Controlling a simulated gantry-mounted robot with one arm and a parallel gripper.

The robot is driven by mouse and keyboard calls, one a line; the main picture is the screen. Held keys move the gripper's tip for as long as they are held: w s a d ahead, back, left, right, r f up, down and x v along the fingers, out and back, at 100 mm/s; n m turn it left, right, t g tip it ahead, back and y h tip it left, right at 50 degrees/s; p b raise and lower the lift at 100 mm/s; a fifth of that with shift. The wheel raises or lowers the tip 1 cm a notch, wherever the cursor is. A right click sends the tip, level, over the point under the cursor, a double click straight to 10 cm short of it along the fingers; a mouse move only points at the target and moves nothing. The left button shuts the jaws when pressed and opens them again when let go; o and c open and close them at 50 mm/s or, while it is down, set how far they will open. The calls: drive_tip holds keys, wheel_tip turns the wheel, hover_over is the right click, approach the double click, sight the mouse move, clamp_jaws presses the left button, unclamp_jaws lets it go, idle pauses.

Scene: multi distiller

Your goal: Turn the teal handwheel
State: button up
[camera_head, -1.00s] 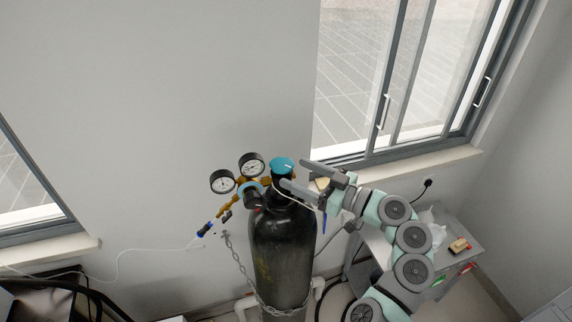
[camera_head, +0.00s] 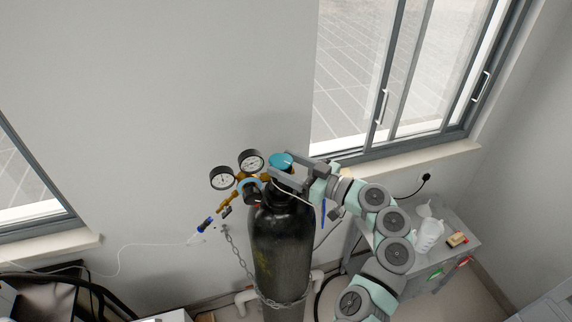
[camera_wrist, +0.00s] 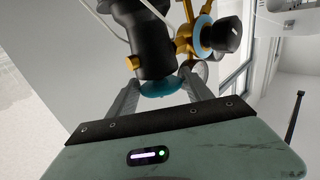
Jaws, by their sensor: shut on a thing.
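The teal handwheel (camera_head: 281,160) sits on top of the black gas cylinder (camera_head: 281,245), which stands upright against the wall. In the wrist view the handwheel (camera_wrist: 160,88) lies between the two grey fingers. My gripper (camera_head: 280,168) reaches in from the right and is shut on the handwheel, one finger on each side. The wrist view shows my gripper (camera_wrist: 160,92) with both fingers at the handwheel's edges. The fingers partly cover the handwheel's sides and the cylinder's neck in the head view.
Two round gauges (camera_head: 236,169) and a brass regulator (camera_head: 238,190) stand just left of the handwheel. A chain (camera_head: 236,252) wraps the cylinder. A small side table (camera_head: 448,262) with several items and a window sill (camera_head: 410,158) are to the right. The wall above is clear.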

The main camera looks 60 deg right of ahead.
drive_tip(key=c, duration=0.5)
drive_tip(key=shift+f+h+b, duration=0.25)
drive_tip(key=shift+h+b, duration=0.05)
drive_tip(key=shift+b, duration=0.8)
